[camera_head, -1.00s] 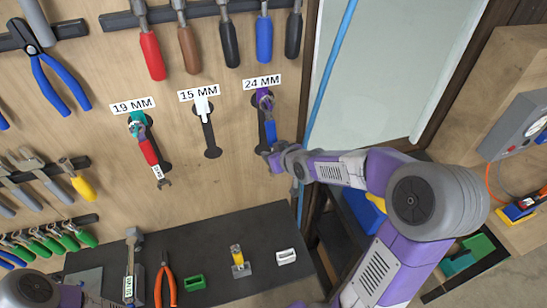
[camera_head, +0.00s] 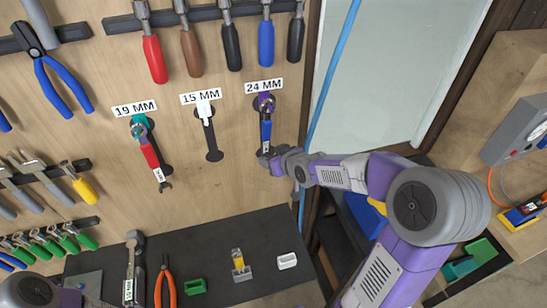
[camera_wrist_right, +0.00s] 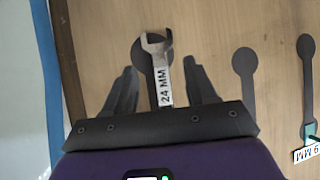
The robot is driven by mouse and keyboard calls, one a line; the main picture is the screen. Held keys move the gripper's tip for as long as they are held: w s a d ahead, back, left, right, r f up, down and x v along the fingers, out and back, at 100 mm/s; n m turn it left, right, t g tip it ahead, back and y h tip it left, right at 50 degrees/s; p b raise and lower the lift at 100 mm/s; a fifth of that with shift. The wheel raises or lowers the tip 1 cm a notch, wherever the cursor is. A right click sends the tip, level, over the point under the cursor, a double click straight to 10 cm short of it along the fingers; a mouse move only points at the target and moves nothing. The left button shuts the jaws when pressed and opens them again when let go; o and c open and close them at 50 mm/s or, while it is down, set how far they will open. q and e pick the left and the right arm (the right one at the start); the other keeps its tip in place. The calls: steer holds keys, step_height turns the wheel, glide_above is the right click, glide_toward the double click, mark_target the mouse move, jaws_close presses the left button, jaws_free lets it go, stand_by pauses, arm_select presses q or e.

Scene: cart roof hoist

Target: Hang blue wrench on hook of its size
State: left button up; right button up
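The blue wrench (camera_head: 266,131) hangs upright against the pegboard below the 24 MM sign (camera_head: 264,86). Its ring end is at the purple hook (camera_head: 265,101); the exact seating is too small to tell. In the right wrist view the wrench (camera_wrist_right: 160,75) shows its open jaw and a 24 MM label. My right gripper (camera_wrist_right: 160,88) is open, with a finger on each side of the wrench and gaps to both. In the head view the right gripper (camera_head: 268,156) is at the wrench's lower end. My left gripper is out of view.
A red wrench (camera_head: 149,152) hangs at the 19 MM sign (camera_head: 135,109). The white hook (camera_head: 205,109) at 15 MM is empty. Screwdrivers hang above. A dark shelf (camera_head: 215,270) below holds another wrench, orange pliers (camera_head: 166,285) and small blocks. A blue pole (camera_head: 330,80) stands right of the board.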

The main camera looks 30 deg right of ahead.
steer(key=p+v, duration=0.5)
steer(key=v, duration=0.2)
steer(key=shift+s+r, duration=0.2)
steer(key=shift+s, duration=0.05)
